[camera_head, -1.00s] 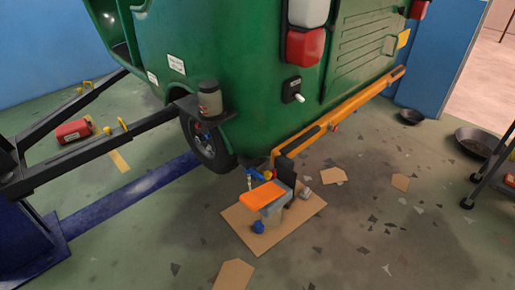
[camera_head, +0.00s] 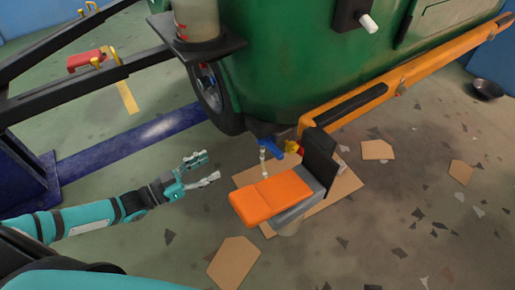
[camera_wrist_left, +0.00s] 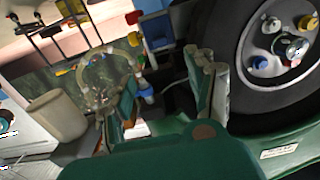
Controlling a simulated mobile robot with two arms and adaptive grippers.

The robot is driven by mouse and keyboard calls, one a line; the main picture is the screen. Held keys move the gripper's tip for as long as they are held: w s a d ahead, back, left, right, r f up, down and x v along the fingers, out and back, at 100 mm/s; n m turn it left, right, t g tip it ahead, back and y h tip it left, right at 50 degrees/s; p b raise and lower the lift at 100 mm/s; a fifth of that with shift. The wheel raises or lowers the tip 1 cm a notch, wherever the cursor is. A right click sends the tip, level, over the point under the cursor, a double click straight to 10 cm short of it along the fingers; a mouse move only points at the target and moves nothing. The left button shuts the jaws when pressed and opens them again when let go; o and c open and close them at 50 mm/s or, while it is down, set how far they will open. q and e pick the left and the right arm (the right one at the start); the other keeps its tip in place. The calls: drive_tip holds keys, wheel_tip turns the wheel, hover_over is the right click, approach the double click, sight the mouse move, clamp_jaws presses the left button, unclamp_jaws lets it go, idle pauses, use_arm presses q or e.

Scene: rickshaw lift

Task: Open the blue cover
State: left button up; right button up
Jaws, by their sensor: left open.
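A blue part (camera_head: 266,148) shows in the head view under the green vehicle's lower edge, above an orange-topped block (camera_head: 270,198). I cannot tell whether it is the cover. In the wrist view, a small blue cap (camera_wrist_left: 259,66) sits on the vehicle's wheel (camera_wrist_left: 275,45), and another blue piece (camera_wrist_left: 147,93) shows near the middle. My left gripper (camera_head: 210,169) is open and empty, left of the block and in front of the wheel, apart from the blue part. Its two open fingers also show in the wrist view (camera_wrist_left: 170,88). My right gripper is out of view.
The green vehicle (camera_head: 285,70) overhangs the work spot, with an orange bar (camera_head: 400,75) along its lower edge. Black lift arms (camera_head: 85,75) and a blue beam (camera_head: 130,140) lie left. Cardboard (camera_head: 234,262) and debris lie on the floor.

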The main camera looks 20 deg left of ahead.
use_arm(q)
drive_tip(key=b+x, duration=0.2)
drive_tip(key=x, duration=1.5)
drive_tip(key=shift+w+d+b, duration=0.2)
drive_tip(key=shift+b, duration=0.1)
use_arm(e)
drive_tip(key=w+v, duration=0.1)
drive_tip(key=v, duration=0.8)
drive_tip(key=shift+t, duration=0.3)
use_arm(q)
drive_tip(key=shift+r, duration=0.15)
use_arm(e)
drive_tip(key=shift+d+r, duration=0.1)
use_arm(q)
clamp_jaws()
